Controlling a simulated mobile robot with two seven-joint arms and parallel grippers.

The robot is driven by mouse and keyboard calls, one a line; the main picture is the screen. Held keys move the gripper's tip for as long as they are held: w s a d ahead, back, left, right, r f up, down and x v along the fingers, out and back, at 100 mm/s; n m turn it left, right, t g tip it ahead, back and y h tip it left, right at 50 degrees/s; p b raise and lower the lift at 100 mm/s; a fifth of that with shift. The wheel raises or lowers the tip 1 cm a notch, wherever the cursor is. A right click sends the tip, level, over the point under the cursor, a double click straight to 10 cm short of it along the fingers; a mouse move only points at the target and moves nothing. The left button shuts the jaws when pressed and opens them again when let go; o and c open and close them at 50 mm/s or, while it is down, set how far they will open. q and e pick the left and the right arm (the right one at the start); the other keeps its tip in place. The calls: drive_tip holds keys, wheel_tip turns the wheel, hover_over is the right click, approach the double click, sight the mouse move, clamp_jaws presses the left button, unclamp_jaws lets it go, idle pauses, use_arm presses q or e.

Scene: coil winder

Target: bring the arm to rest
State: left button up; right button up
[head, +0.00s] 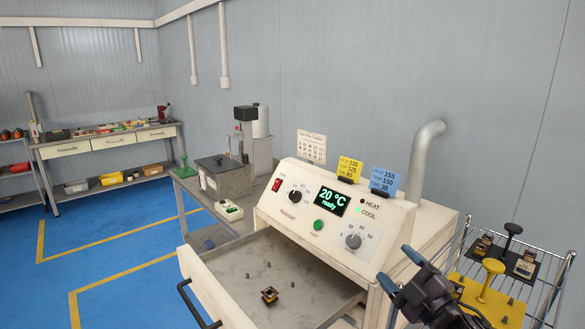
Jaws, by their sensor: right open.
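My right gripper (398,268) is at the lower right in the head view, open, with nothing seen between its fingers. It is in front of the right side of the white oven (428,232), and I cannot tell if it touches it. The oven's drawer (228,279) is pulled out, and a small dark coil part (269,294) sits on its grey floor among short pegs. The oven display (331,200) reads 20 °C ready. My left gripper is out of view.
A wire rack (548,287) at the right holds a yellow tray (504,309) and a black tray (512,256) with small coil parts. A grey bench (190,187) with a machine stands behind the drawer. Blue floor is clear at left.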

drive_tip(key=s+d+f+m+g+h, duration=0.2)
drive_tip(key=s+f+m, duration=0.3)
drive_tip(key=s+f, duration=0.3)
drive_tip(key=s+d+f+m+g+h, duration=0.2)
drive_tip(key=s+f+m+h, duration=0.2)
drive_tip(key=s+f, duration=0.5)
drive_tip(key=s+d+f+m+g+h, duration=0.2)
drive_tip(key=s+f+m, duration=0.5)
drive_tip(key=f, duration=0.5)
drive_tip(key=shift+s+d+f+g+h, duration=0.35)
drive_tip(key=shift+s+f+g+h, duration=0.05)
drive_tip(key=shift+s+h, duration=0.4)
